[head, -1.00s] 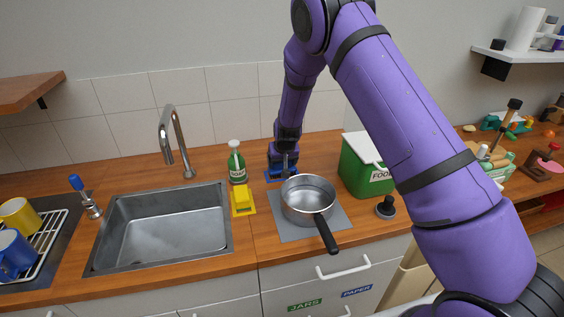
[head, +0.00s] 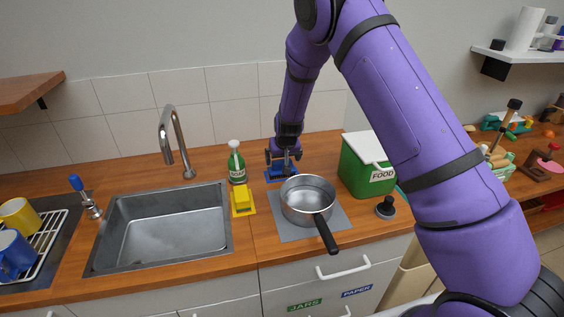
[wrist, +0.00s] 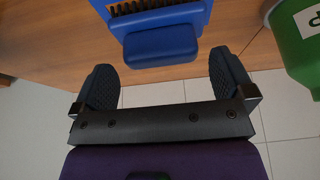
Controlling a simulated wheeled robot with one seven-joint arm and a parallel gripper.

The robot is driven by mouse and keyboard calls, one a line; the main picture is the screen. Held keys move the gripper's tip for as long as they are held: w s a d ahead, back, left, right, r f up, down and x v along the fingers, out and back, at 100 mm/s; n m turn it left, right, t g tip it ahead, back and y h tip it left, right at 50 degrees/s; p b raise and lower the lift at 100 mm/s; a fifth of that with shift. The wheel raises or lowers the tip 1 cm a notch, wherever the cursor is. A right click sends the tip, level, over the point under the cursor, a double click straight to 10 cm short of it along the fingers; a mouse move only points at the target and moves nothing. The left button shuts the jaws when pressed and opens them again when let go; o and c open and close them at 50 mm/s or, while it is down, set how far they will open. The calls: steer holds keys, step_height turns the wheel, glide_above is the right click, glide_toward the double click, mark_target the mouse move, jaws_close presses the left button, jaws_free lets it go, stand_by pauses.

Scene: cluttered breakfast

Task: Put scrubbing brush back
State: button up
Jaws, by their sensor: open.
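The scrubbing brush (wrist: 160,45) is blue, with dark bristles showing beside a rounded blue block at the top of the wrist view. A blue patch (head: 282,174) shows on the counter in the head view, below my gripper and behind the pot; brush and mat are hard to tell apart there. My gripper (head: 283,157) is open above this blue area. In the wrist view its two dark fingers (wrist: 162,68) stand wide apart with nothing held between them. The blue block lies just beyond the fingertips; whether they touch is unclear.
A steel pot (head: 307,202) stands on a grey mat in front of my gripper. A green soap bottle (head: 237,166) and yellow sponge (head: 241,201) are left. A green food bin (head: 364,170) stands close right. The sink (head: 163,230) is farther left.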

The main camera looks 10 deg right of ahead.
steer(key=v, duration=0.9)
steer(key=shift+r, duration=0.2)
steer(key=shift+s+r, duration=0.1)
steer(key=s+d+r+y, duration=0.1)
steer(key=s+d+r, duration=0.2)
steer(key=s+r, duration=0.75)
steer(key=s+d+r, duration=0.3)
steer(key=s+r, duration=0.5)
steer(key=r, duration=0.5)
steer(key=s+d+r, duration=0.2)
steer(key=s, duration=1)
steer(key=s+d+r+h, duration=0.1)
steer(key=s+d+r, duration=0.1)
steer(key=s, duration=1)
steer(key=shift+s+d+r+t, duration=0.2)
steer(key=shift+s+r+t, duration=0.05)
steer(key=shift+s+t, duration=0.1)
